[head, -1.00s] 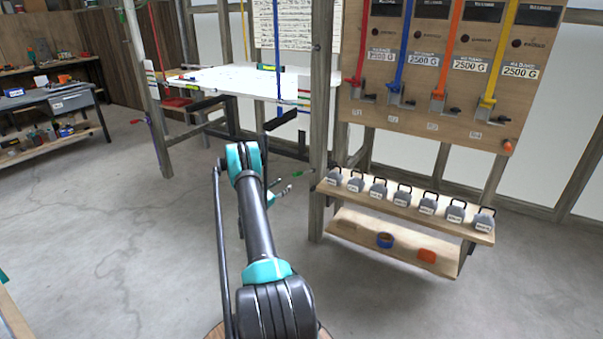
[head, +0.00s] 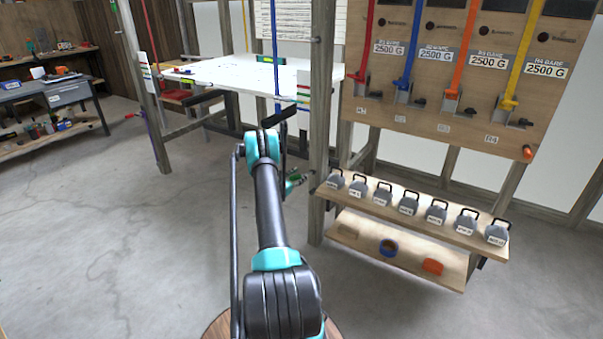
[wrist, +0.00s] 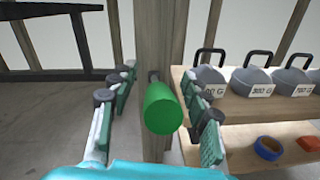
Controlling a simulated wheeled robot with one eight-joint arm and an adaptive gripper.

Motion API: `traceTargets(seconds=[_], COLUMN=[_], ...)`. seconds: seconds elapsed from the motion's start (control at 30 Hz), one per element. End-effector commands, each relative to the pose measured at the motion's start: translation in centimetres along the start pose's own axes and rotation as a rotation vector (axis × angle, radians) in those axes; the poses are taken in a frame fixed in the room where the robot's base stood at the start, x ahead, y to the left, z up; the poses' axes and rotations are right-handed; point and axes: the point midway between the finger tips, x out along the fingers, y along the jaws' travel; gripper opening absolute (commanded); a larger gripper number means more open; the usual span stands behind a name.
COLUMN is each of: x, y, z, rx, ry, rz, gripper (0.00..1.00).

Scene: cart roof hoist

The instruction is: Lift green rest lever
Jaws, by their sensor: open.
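The green rest lever shows in the wrist view as a green cylindrical grip (wrist: 162,108) on a short dark stem, in front of a wooden post (wrist: 155,40). My gripper (wrist: 160,95) is open, with one finger left of the grip and one to its right. The grip appears between the fingers; I cannot tell if either touches it. In the head view my gripper (head: 292,182) is small and partly hidden by my arm, left of the post (head: 320,120). The lever cannot be made out there.
A shelf (head: 420,214) with several grey weights stands right of the post, close to my right finger. A blue ring (head: 388,247) and an orange block (head: 432,267) lie on its lower board. A white table (head: 225,72) stands behind. The floor at left is clear.

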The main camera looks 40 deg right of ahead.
Motion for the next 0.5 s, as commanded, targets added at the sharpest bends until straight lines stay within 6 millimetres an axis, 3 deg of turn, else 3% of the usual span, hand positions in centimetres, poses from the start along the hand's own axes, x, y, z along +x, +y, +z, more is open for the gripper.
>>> traceTargets(seconds=[0.27,0.5], x=[0.06,0.06], y=[-0.07,-0.06], z=[0.02,0.02], rx=[0.0,0.0], ry=[0.0,0.0], rz=[0.0,0.0], gripper=[0.48,0.2])
